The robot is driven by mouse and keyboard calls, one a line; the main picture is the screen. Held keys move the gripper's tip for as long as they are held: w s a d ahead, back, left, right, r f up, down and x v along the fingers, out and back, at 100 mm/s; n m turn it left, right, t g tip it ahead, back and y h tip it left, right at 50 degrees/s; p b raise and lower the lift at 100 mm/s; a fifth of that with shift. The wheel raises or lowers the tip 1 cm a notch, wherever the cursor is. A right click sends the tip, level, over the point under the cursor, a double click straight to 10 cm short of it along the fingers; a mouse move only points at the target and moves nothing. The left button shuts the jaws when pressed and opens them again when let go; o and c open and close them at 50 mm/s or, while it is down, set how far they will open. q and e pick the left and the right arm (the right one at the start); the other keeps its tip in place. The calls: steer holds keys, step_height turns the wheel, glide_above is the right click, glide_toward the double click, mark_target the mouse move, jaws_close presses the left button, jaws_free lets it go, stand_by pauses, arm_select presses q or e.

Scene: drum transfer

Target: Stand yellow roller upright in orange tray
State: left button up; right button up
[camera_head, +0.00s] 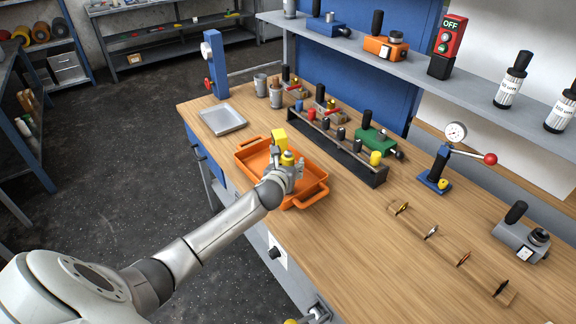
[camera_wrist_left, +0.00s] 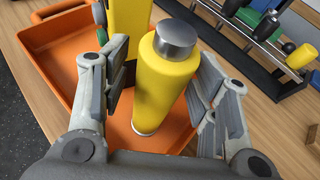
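The yellow roller (camera_wrist_left: 166,85) is a cylinder with a metal cap. In the left wrist view it stands upright, or nearly so, over the floor of the orange tray (camera_wrist_left: 45,45). My left gripper (camera_wrist_left: 165,88) has one finger on each side of the roller. A gap shows at the left finger; the right finger is close to the roller, and contact there is unclear. In the head view the gripper (camera_head: 288,168) is over the tray (camera_head: 310,193), with the roller top (camera_head: 287,158) between its fingers. My right gripper is not identifiable in these frames.
A yellow block (camera_wrist_left: 125,30) stands beside the roller; it also shows in the head view (camera_head: 279,138). A dark rack (camera_head: 345,152) with several rollers stands right of the tray. A grey metal tray (camera_head: 221,119) lies to the left.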

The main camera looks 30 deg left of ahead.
arm_select(q)
steer(key=v, duration=1.2)
stand_by(0.6)
